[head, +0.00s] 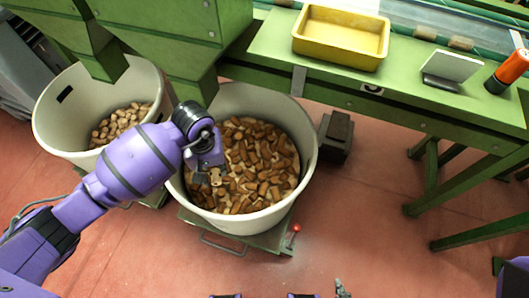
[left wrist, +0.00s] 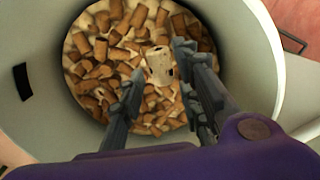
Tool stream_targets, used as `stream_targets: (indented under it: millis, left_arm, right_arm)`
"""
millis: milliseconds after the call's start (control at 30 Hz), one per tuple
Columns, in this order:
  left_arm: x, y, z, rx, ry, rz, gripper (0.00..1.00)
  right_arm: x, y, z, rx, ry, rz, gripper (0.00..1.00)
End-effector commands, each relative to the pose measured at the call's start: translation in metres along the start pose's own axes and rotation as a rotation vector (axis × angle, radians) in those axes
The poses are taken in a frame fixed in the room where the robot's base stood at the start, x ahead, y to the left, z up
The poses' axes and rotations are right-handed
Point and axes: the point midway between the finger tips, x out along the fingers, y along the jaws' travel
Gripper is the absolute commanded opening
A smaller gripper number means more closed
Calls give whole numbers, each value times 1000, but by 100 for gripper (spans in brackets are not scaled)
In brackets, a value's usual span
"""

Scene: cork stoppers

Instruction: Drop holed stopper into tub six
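The holed stopper (left wrist: 160,66) is pale with dark holes and looks larger than the corks beneath it in the left wrist view. It sits between the two fingertips of my left gripper (left wrist: 158,62), which appears shut on it. In the head view my left gripper (head: 207,172) hangs over the right-hand white tub (head: 307,135), with the pale stopper (head: 215,178) at its fingertips. That tub holds many brown corks (head: 262,165). No tub number is readable. My right gripper (head: 342,289) barely shows at the bottom edge; its finger state is unclear.
Another white tub (head: 50,120) with pale stoppers (head: 120,122) stands to the left. A green bench (head: 270,50) carries a yellow tray (head: 340,38), a small card stand (head: 450,68) and an orange cylinder (head: 510,70). The red floor (head: 370,220) at the right is clear.

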Motion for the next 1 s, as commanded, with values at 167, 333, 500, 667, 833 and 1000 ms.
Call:
stream_targets:
  millis: [167,333,500,667,833,1000]
  left_arm:
    - [1,-1,1,-1,-2,-1,44]
    - [0,0,1,-1,-1,-1,44]
    - [-13,0,-1,0,3,1,44]
    - [-45,0,-2,2,6,0,44]
    - [-82,0,-2,2,6,0,44]
    - [-108,0,-1,0,3,0,44]
  right_arm:
    - [0,0,1,0,-2,0,0]
    - [0,0,4,4,-8,2,0]
    - [0,0,3,3,-6,1,0]
    - [0,0,2,2,-4,1,0]
    - [0,0,2,1,-3,0,0]
    - [0,0,2,1,-3,0,0]
